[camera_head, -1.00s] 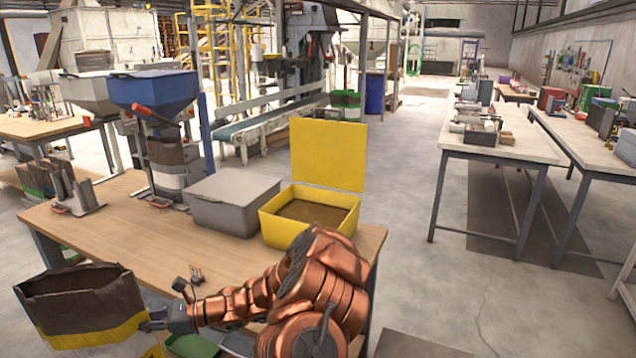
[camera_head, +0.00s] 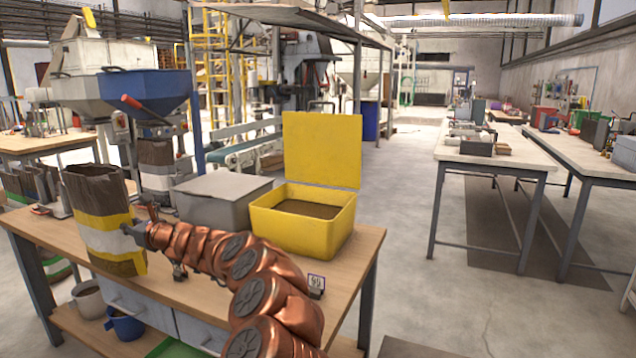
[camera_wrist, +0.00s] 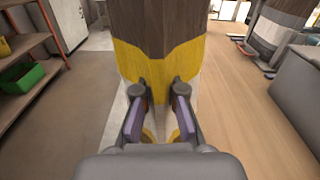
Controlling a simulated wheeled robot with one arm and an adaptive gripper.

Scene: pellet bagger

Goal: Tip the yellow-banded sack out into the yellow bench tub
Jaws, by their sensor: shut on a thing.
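The yellow-banded sack (camera_head: 103,217) is brown with yellow and white bands. It is upright at the left end of the bench, above its edge. My gripper (camera_head: 136,231) is shut on its right side; in the wrist view, both fingers (camera_wrist: 160,104) press against the yellow band of the sack (camera_wrist: 158,60). I cannot tell whether the sack's bottom touches anything. The yellow bench tub (camera_head: 343,222) stands on the bench to the right, with its lid raised at the back and brown material inside.
A grey lidded tub (camera_head: 215,206) stands between the sack and the yellow tub. A blue hopper (camera_head: 150,92) with a white-banded sack (camera_head: 157,172) under it is behind. Bare bench top (camera_head: 203,254) lies in front of the tubs. Mugs sit on the shelf below.

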